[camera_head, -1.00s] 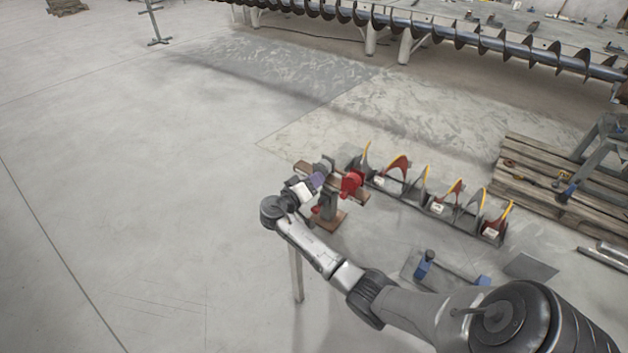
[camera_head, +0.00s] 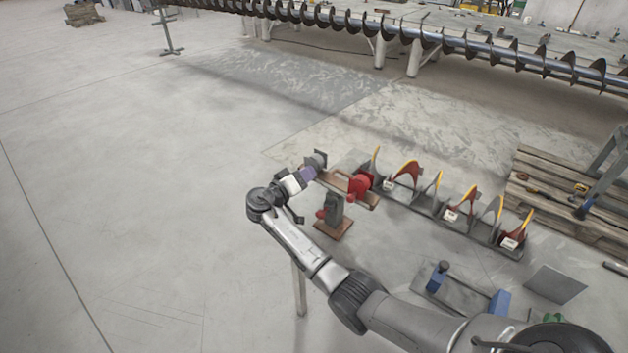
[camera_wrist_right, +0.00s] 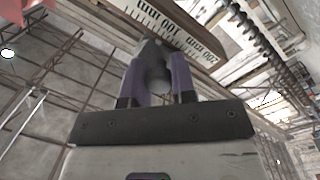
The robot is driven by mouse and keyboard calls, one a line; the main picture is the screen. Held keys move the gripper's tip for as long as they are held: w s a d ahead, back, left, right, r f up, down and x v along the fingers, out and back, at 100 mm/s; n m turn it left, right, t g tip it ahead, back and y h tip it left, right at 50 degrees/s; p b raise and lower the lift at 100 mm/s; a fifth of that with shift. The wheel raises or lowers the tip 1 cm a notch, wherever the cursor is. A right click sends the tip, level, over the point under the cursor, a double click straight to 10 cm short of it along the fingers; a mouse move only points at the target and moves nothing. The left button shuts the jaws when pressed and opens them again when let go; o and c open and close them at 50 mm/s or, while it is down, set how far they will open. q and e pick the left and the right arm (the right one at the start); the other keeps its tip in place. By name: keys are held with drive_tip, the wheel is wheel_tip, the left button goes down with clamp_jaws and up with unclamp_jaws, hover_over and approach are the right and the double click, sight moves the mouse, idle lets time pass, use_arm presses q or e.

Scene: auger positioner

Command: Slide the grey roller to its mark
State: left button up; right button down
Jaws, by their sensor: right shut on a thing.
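My right gripper (camera_head: 308,172) is at the far left end of a brown rail (camera_head: 372,201) on a small stand. In the right wrist view its two purple fingers (camera_wrist_right: 160,82) are shut on the grey roller (camera_wrist_right: 152,62), a rounded dark grey piece just under the rail's ruler. The roller also shows in the head view (camera_head: 316,160), partly behind the gripper. I cannot make out the roller's mark. A red part (camera_head: 360,186) sits on the rail to the right of the roller. My left gripper is not in view.
A row of grey, red and yellow-edged flights (camera_head: 440,205) stands right of the rail. A wooden pallet (camera_head: 540,215) lies farther right. A long auger (camera_head: 470,48) spans the back. Blue-ended blocks (camera_head: 438,277) lie in front.

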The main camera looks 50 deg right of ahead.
drive_tip(key=c, duration=1)
unclamp_jaws()
drive_tip(key=shift+a, duration=0.1)
drive_tip(key=shift+c, duration=0.2)
drive_tip(key=shift+o, duration=0.5)
drive_tip(key=w+a, duration=0.1)
drive_tip(key=a, duration=1.2)
drive_tip(key=shift+w+a, duration=0.25)
drive_tip(key=shift+a, duration=0.1)
